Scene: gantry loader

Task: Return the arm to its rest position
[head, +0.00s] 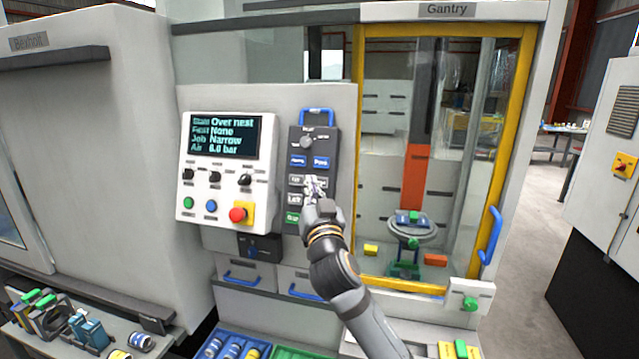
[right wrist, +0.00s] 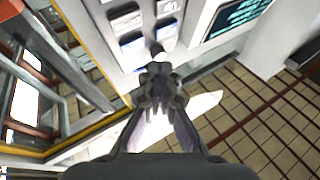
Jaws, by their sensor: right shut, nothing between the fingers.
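My right gripper (head: 315,188) is in front of the dark pendant panel (head: 293,222) in the head view. Its fingers are shut and empty, and they cover part of the panel's button columns. In the right wrist view the closed fingertips (right wrist: 158,82) are near the panel's knob and buttons (right wrist: 124,22); I cannot tell whether they touch it. My right arm (head: 350,285) reaches up from the lower right. My left gripper is not in either view.
A control box with a screen (head: 224,136) and a red button (head: 238,214) is left of the panel. The yellow-framed gantry window (head: 362,130) with a blue handle (head: 491,235) is at right. Trays (head: 287,352) and a parts table (head: 75,305) stand below. The floor at right is open.

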